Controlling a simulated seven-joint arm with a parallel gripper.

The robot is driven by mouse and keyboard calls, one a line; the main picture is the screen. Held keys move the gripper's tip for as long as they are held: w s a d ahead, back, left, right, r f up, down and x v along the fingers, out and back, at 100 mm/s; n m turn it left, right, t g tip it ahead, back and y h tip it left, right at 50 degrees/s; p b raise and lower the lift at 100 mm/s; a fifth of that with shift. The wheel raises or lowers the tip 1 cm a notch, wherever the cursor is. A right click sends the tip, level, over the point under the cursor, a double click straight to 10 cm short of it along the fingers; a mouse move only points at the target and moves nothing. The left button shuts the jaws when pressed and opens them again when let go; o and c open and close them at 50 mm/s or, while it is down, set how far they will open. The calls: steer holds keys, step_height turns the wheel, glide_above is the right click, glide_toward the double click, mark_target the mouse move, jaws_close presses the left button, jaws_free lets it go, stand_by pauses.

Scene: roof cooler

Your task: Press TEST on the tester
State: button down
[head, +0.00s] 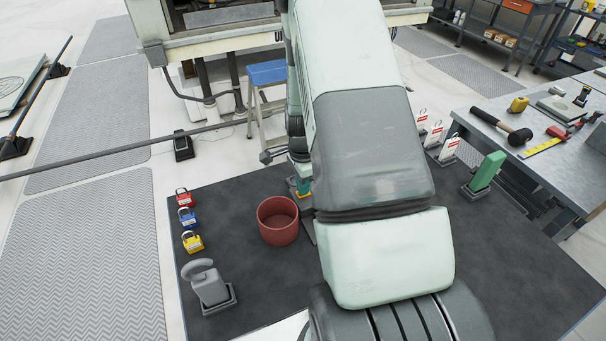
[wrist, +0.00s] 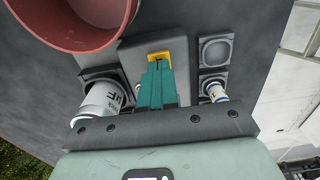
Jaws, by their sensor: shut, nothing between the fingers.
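In the wrist view a flat grey unit (wrist: 138,53), apparently the tester, lies on the dark mat with a yellow part (wrist: 158,55) on it. My gripper (wrist: 157,68) has its teal fingers together and empty, with the tips over the lower edge of the yellow part. I cannot tell whether they touch it. No TEST lettering is legible, and the fingers hide part of the unit. In the head view my gripper (head: 303,187) is low beside the red bowl, largely hidden by my arm, and the unit is mostly hidden.
The red bowl (head: 278,221) stands close left of my gripper. White cylinders sit in holders on the left (wrist: 100,103) and right (wrist: 215,91); an empty square holder (wrist: 215,51) is above the right one. Coloured padlocks (head: 188,220) lie left; a green object (head: 485,172) stands right.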

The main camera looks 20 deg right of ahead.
steer(key=shift+f, duration=0.25)
steer(key=shift+f, duration=0.8)
steer(key=shift+r, duration=0.1)
step_height(320, 180, up, 15)
steer(key=shift+w, duration=0.15)
stand_by(0.7)
steer(key=s+a+r+n+t, duration=0.25)
steer(key=a+r+n, duration=0.2)
steer(key=r, duration=0.65)
steer(key=s+a+r+n+t, duration=0.1)
steer(key=s+a+r+n, duration=0.2)
steer(key=s+r+n, duration=0.4)
steer(key=s+a+r+n+t, duration=0.2)
steer(key=s+a+r+n, duration=0.2)
steer(key=s, duration=0.9)
step_height(320, 180, up, 4)
steer(key=n, duration=0.3)
steer(key=shift+s+a+f, duration=0.2)
steer(key=shift+s, duration=0.05)
